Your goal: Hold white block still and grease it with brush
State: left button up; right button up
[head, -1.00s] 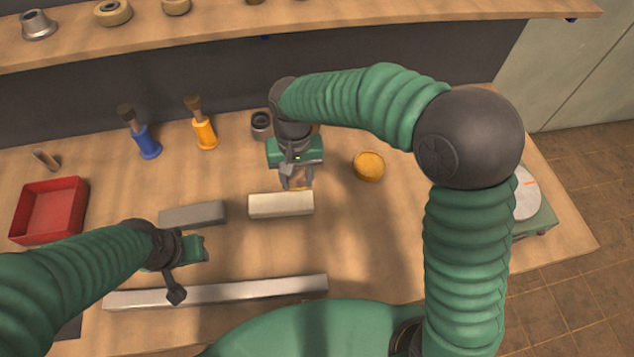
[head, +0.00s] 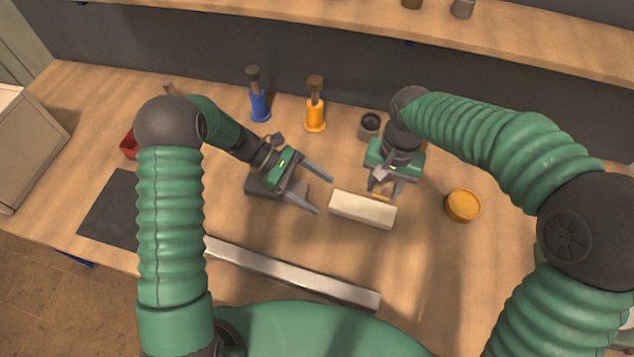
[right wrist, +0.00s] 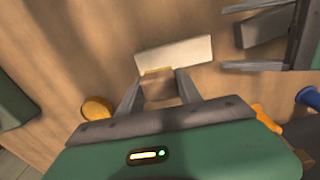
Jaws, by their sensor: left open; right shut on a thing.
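The white block (head: 362,209) lies on the table in front of me; it also shows in the right wrist view (right wrist: 172,56). My left gripper (head: 325,196) is open and empty, its fingertips just off the block's left end, one towards each long side. My right gripper (head: 384,191) is at the block's far side, shut on a brown brush (right wrist: 158,88) with a yellow edge towards the block. I cannot tell whether brush and block touch. Other brushes stand in a blue holder (head: 259,104) and an orange holder (head: 315,118).
A round yellow tin (head: 462,206) is at right, a dark cup (head: 369,124) behind my right gripper. A long metal bar (head: 295,274) lies nearer me. A red tray (head: 129,145) is mostly hidden at left.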

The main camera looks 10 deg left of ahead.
aim_at(361, 205)
pick_arm(q)
jog(key=d, duration=0.1)
jog(key=w+d+n+h, duration=0.1)
jog(key=d, duration=0.1)
jog(key=shift+w+d+r+t, duration=0.1)
jog(key=shift+w+d+t, duration=0.1)
jog(key=shift+d+t, duration=0.1)
jog(key=x, duration=0.7)
jog(key=shift+s+a+f, duration=0.1)
jog(key=shift+a+f, duration=0.05)
jog(key=shift+f, duration=0.2)
pick_arm(e)
jog(key=shift+d, duration=0.25)
pick_arm(q)
jog(key=shift+x, duration=1.2)
pick_arm(e)
jog(key=shift+d, duration=0.35)
pick_arm(q)
jog(key=shift+d+r, duration=0.15)
jog(key=shift+d, duration=0.35)
pick_arm(e)
jog(key=shift+d, duration=0.4)
